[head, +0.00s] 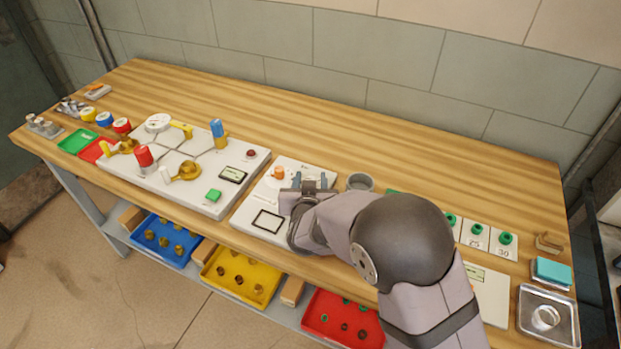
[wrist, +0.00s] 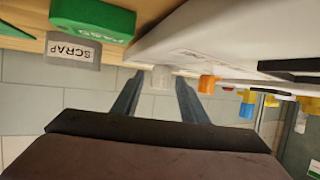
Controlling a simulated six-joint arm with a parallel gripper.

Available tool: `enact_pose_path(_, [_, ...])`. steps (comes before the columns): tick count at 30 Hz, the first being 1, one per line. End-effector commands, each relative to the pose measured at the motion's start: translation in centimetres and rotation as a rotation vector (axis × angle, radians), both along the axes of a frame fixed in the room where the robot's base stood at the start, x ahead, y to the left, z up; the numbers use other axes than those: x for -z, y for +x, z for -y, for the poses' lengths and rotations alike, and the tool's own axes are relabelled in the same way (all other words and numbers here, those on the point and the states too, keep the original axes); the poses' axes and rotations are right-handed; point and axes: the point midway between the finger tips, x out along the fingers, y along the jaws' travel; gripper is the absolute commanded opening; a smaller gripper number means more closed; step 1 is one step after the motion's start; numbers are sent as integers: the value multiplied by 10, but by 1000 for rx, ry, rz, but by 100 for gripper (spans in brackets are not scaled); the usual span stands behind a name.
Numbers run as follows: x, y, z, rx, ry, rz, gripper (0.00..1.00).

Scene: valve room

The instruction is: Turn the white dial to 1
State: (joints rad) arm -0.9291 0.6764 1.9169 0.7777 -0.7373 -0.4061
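The white dial (wrist: 161,78) shows in the wrist view as a small pale knob standing out from a white panel, beside an orange knob (wrist: 207,84). My gripper (wrist: 157,92) is open, with one finger on each side of the white dial in that view. I cannot tell whether the fingers touch it, and its scale marks do not show. In the head view my gripper (head: 310,181) is over the back of the white panel (head: 250,210), right of the orange knob (head: 278,172). The white dial is not clearly visible there.
A grey SCRAP container (wrist: 72,48) and a green PASS container (wrist: 92,18) are beside the panel. A larger valve panel (head: 205,205) with handles stands to the left in the head view. The back strip of the wooden table (head: 300,115) is clear.

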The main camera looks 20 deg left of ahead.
Motion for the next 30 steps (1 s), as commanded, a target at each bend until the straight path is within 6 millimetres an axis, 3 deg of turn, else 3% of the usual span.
enact_pose_path(8, [1,1,0,0,0,-1,37])
enact_pose_path(12, [1,1,0,0,-1,-1,4])
enact_pose_path(13, [1,1,0,0,-1,-1,0])
enact_pose_path(23, [-1,0,-1,29,-3,0,0])
enact_pose_path(30, [-4,-1,-2,141,-3,-1,0])
